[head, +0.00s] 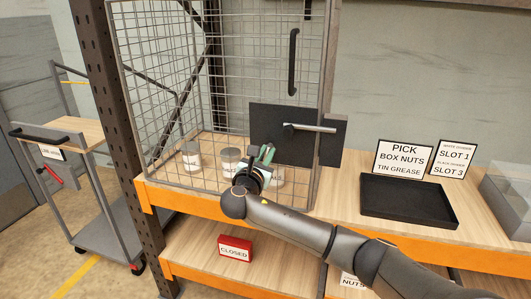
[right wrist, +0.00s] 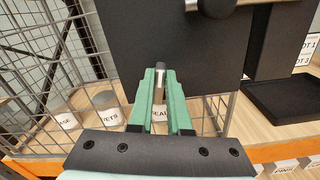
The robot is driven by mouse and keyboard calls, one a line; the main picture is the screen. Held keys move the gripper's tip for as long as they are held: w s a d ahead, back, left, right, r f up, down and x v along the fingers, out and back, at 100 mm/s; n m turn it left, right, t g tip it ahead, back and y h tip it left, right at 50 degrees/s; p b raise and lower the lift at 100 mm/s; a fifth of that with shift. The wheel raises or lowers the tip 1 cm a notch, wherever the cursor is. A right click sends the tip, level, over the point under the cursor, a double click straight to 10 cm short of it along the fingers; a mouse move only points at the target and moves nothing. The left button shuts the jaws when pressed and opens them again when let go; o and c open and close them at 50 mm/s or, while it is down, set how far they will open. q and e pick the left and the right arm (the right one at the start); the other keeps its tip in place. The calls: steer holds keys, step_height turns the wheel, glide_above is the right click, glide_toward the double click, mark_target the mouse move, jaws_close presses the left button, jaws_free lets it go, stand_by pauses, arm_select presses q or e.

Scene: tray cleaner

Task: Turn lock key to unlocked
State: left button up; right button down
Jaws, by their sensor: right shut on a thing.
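The wire cage door carries a black lock plate (head: 270,120) with a silver lever handle (head: 312,128) pointing right. My right gripper (head: 266,154) is at the lower part of this plate. In the right wrist view, the green fingers of the gripper (right wrist: 160,78) are closed on a small metal lock key (right wrist: 160,69) in front of the black plate (right wrist: 130,35). The key looks upright in that view. Its root is partly hidden by the fingers, and no lock mark is readable. My left gripper is not in view.
Several labelled cans, one of them a can (head: 192,155), stand inside the cage. A black tray (head: 408,216) and signs (head: 403,158) are on the shelf at right. A red CLOSED sign (head: 235,248) is below. A cart (head: 90,140) stands at left.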

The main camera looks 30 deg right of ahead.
steer(key=m+b, duration=0.2)
steer(key=m, duration=0.3)
steer(key=m+b, duration=0.2)
steer(key=m, duration=0.3)
steer(key=f+m+b, duration=0.1)
steer(key=m+b, duration=0.1)
steer(key=m, duration=0.3)
steer(key=shift+s+d+f+m, duration=0.1)
steer(key=shift+s+d+m, duration=0.2)
steer(key=shift+s+d, duration=0.1)
steer(key=c, duration=1)
jaws_free()
steer(key=shift+o, duration=0.7)
steer(key=shift+a, duration=0.15)
steer(key=v, duration=1.2)
steer(key=shift+s+b, duration=0.25)
steer(key=shift+b, duration=0.1)
